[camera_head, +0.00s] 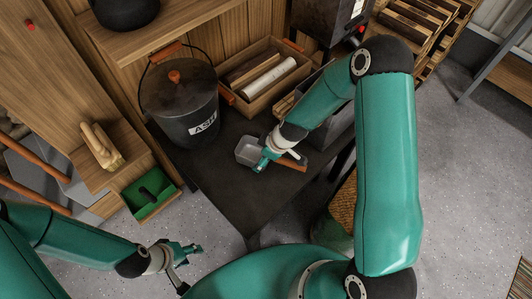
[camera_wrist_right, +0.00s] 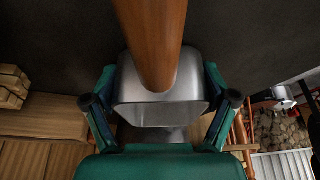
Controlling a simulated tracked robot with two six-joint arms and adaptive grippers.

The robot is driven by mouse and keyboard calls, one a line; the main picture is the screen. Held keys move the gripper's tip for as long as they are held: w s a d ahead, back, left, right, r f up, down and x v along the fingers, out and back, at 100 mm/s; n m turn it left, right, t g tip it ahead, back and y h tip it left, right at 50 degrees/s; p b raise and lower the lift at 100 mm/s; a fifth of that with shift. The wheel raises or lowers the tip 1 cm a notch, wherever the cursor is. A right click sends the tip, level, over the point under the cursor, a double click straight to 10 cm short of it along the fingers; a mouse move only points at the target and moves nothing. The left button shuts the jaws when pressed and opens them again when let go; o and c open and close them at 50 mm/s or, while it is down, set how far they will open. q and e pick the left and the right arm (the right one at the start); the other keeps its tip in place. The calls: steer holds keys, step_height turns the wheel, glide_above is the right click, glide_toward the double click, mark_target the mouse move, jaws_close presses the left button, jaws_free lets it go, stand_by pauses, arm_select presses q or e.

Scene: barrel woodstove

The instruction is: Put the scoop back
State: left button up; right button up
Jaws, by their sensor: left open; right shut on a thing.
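The scoop (camera_head: 248,151) has a grey metal pan and a brown wooden handle. My right gripper (camera_head: 266,158) is shut on it, over the dark mat beside the ash bucket. In the right wrist view the scoop's pan (camera_wrist_right: 160,92) sits between the two fingers, with the wooden handle (camera_wrist_right: 152,35) running up to the top edge. I cannot tell whether the scoop touches the mat. My left gripper (camera_head: 186,254) is open and empty at the lower left, over the grey floor.
The lidded ash bucket (camera_head: 182,120) stands left of the scoop. A wooden crate (camera_head: 262,98) with a white roll is behind it. The dark mat (camera_head: 235,200) is clear in front.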

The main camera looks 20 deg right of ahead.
steer(key=shift+f, duration=0.2)
steer(key=o, duration=1.1)
steer(key=shift+c, duration=0.2)
